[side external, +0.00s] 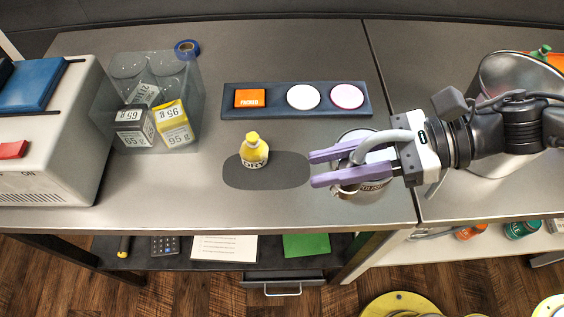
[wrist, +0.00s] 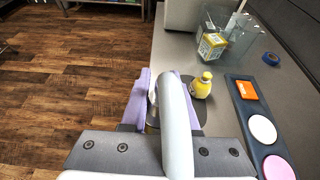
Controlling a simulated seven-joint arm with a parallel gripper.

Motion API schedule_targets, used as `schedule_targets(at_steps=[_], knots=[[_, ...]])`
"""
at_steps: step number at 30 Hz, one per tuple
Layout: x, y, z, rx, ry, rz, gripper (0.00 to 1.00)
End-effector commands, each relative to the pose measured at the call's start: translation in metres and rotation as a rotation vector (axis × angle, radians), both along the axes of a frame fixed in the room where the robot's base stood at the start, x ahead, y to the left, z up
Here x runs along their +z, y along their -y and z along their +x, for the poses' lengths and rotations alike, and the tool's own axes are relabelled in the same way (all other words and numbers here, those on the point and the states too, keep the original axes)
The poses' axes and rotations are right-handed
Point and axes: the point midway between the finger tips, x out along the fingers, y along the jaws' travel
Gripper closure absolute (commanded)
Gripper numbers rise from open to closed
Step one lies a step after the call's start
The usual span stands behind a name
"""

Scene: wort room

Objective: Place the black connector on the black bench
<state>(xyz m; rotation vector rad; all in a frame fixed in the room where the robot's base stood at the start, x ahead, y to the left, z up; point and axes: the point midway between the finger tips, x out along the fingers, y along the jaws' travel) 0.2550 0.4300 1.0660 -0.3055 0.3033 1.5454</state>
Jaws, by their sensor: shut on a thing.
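I cannot make out a black connector in either view. My gripper (side external: 310,168) has two lilac fingers, which also show in the wrist view (wrist: 164,88). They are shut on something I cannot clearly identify. A pale grey curved tube (side external: 374,140) arches from the palm down between the fingers and shows large in the wrist view (wrist: 176,115). The fingers reach over a metal can (side external: 372,188) with a dark-lettered label, partly hidden beneath them. The bench top (side external: 200,215) looks grey, and the shelf below it (side external: 135,259) is black.
A yellow bottle (side external: 254,152) stands upright on a dark grey mat (side external: 285,177), left of my fingertips. Behind is a dark tray (side external: 272,100) with an orange block and two discs. A clear bin (side external: 190,80) with boxes and a white machine (side external: 65,125) stand left.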

Motion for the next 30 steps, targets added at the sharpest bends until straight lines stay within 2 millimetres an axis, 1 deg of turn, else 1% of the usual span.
schedule_targets(at_steps=[1, 3, 6, 9, 12, 17, 20, 24, 26, 30], knots=[[-0.006, -0.010, 0.005, 0.001, -0.002, -0.001, 1.00], [-0.014, -0.022, 0.012, 0.002, -0.003, -0.001, 1.00], [-0.033, -0.034, 0.020, 0.001, -0.004, -0.002, 1.00], [-0.048, -0.045, 0.026, 0.001, -0.003, -0.001, 1.00], [-0.056, -0.052, 0.031, 0.001, -0.001, 0.001, 1.00], [-0.062, -0.057, 0.034, 0.000, 0.001, 0.002, 1.00], [-0.070, -0.061, 0.036, 0.000, -0.001, 0.001, 1.00], [-0.090, -0.060, 0.036, -0.001, -0.003, 0.000, 1.00], [-0.096, -0.060, 0.036, 0.000, -0.002, 0.001, 1.00], [-0.098, -0.060, 0.036, 0.000, 0.000, 0.003, 1.00]])
